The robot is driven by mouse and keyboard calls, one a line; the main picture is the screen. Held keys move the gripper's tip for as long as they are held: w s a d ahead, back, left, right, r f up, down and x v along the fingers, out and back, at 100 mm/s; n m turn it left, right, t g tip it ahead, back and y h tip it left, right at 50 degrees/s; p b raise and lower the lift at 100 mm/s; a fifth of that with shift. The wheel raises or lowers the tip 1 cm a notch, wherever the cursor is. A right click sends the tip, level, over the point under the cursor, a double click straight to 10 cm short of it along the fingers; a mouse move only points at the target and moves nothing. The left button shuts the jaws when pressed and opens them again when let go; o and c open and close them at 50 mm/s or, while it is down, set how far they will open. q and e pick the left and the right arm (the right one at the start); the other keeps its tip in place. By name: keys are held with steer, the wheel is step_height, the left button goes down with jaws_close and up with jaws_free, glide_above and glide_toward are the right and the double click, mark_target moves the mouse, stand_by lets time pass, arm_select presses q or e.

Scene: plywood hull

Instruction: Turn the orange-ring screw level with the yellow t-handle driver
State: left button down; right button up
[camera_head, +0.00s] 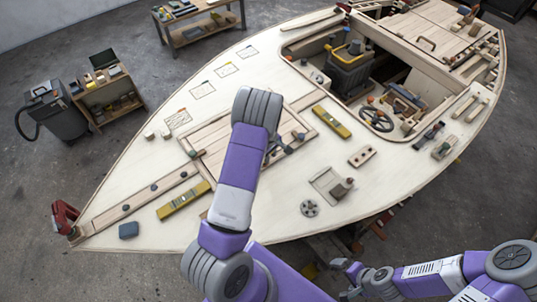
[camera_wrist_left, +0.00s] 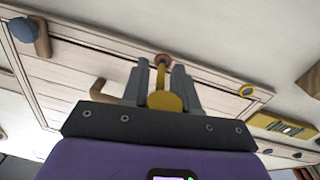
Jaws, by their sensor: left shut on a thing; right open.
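In the left wrist view my left gripper (camera_wrist_left: 155,80) is shut on the yellow t-handle driver (camera_wrist_left: 162,100). The driver's shaft points away from the gripper to an orange-brown ring (camera_wrist_left: 162,58) on the pale panel. The driver tip looks to be at that ring; I cannot tell whether it is seated in the screw. In the head view my left arm covers the driver and the ring screw. My right gripper (camera_head: 346,268) is open and empty, low beside the hull.
The pale deck (camera_head: 385,170) carries a yellow level (camera_head: 332,121) and another level (camera_head: 183,200). A round-bladed wheel (camera_head: 377,119) and an open cockpit lie at upper right.

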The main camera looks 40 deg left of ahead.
arm_select(q)
steer(key=shift+f, duration=0.15)
stand_by(0.3)
steer(key=shift+f+b, duration=0.5)
steer(key=shift+b, duration=0.05)
steer(key=shift+s+f+m+b, duration=0.1)
steer(key=shift+s+m+b, duration=0.15)
steer(key=shift+m+b, duration=0.6)
steer(key=m, duration=0.3)
steer(key=shift+s+a, duration=0.1)
steer(key=shift+s, duration=0.2)
